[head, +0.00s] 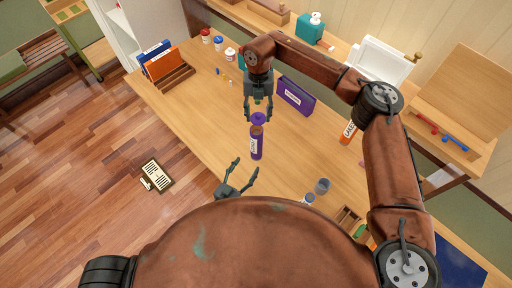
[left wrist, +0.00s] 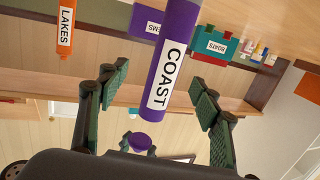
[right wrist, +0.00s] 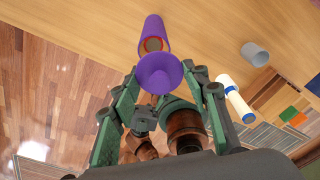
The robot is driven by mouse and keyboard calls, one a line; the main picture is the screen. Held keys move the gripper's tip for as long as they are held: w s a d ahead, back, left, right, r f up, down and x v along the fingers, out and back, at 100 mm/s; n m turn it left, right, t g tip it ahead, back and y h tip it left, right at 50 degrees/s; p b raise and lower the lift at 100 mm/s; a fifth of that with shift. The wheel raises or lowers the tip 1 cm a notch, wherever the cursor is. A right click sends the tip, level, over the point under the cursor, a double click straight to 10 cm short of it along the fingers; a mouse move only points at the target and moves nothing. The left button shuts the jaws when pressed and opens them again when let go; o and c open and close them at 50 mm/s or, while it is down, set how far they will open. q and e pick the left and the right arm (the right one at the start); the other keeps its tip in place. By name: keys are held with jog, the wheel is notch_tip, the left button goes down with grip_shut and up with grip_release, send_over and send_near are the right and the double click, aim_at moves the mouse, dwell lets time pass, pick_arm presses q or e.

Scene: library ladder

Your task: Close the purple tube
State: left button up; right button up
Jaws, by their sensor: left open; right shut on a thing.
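The purple tube (head: 256,145) with a white COAST label stands on the wooden table, its open top with a reddish inside showing in the right wrist view (right wrist: 153,40). My right gripper (head: 257,112) is shut on the purple cap (head: 258,119), just above the tube's mouth in the head view. The cap also shows between the right fingertips in the right wrist view (right wrist: 160,72); whether it touches the tube cannot be told. My left gripper (head: 243,172) is open, near the tube's lower end. In the left wrist view the tube (left wrist: 172,60) appears between its spread fingers, apart from both.
A purple box (head: 296,95) stands behind the tube. An orange LAKES tube (head: 348,131) is to the right. A grey cup (head: 322,186) stands near the front. Blue and orange books (head: 160,60) and small bottles (head: 218,42) are at the back left. The table left of the tube is clear.

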aim_at(254, 147)
pick_arm(q)
jog(key=shift+w+d+r+n+t+y, duration=0.1)
jog(key=shift+w+r+n+t+y, duration=0.35)
jog(key=shift+n+t+y, duration=0.35)
jog(key=x, duration=1.2)
jog(key=shift+r, duration=0.15)
jog(key=shift+c, duration=0.4)
grip_shut()
